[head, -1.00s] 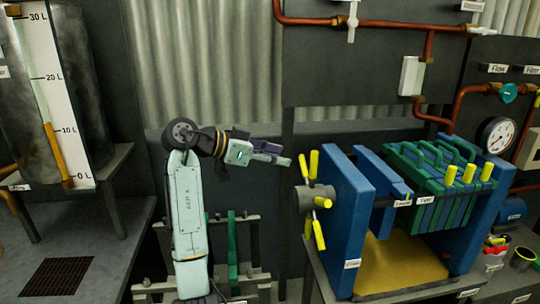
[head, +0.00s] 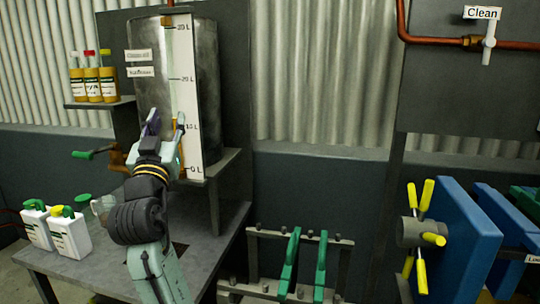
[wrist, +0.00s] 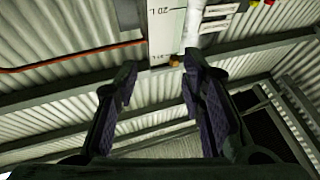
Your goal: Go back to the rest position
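My gripper (head: 165,128) shows in the head view in front of the steel tank with the litre scale. Its fingers point up and stand apart, with nothing between them. In the wrist view my gripper (wrist: 160,88) also shows two spread fingers and an empty gap. Beyond the gap are part of the white scale strip (wrist: 167,30) and the corrugated wall. My arm is bent, raised over the grey table. I cannot tell from the head view whether the fingers touch the tank.
The steel tank (head: 205,75) stands behind the grey table (head: 85,262). White jugs (head: 70,235) stand at the table's left, and bottles (head: 93,85) on a shelf. A rack with green plates (head: 290,262) is at centre. The blue press (head: 455,240) with yellow handles is at right.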

